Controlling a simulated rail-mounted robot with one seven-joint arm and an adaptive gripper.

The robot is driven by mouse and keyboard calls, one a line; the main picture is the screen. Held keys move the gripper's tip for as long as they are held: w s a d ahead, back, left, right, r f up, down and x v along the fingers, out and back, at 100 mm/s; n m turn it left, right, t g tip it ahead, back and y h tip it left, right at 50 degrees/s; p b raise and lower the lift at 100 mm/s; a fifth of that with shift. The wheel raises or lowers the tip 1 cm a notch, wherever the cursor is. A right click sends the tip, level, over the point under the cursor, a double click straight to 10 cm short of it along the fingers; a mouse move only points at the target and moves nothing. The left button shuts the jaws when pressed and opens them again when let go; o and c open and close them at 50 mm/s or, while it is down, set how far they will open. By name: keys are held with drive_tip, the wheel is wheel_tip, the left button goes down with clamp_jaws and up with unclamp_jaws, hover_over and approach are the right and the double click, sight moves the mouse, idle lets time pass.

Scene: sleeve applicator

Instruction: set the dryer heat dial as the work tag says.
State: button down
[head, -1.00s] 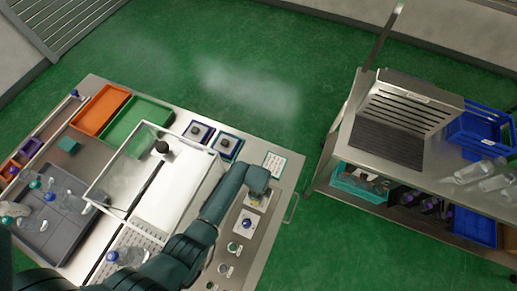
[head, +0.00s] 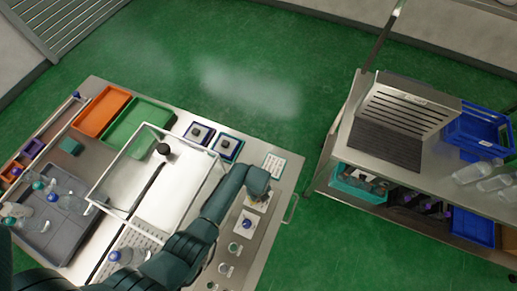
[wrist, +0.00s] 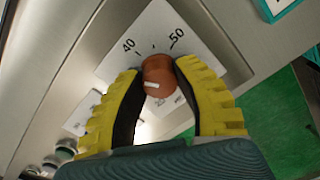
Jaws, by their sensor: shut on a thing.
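The heat dial (wrist: 157,72) is a round brown knob with a pale pointer line, on a white plate (wrist: 150,28) marked 40 and 50 in the wrist view. In the head view my gripper (head: 256,190) is over the plate (head: 262,201) on the right side of the bench, and hides the dial. The work tag (head: 274,165) is a white card in a teal frame just beyond; its writing is too small to read.
Several other controls (head: 234,247) run along the bench's right strip, nearer me. A clear-walled box (head: 160,165), orange tray (head: 101,110), green tray (head: 135,122) and grey tray of bottles (head: 62,238) lie left. A steel cart (head: 345,140) stands right, across green floor.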

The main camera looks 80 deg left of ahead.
idle(0.3)
drive_tip(key=c, duration=0.7)
unclamp_jaws()
wheel_tip(320, 180, up, 12)
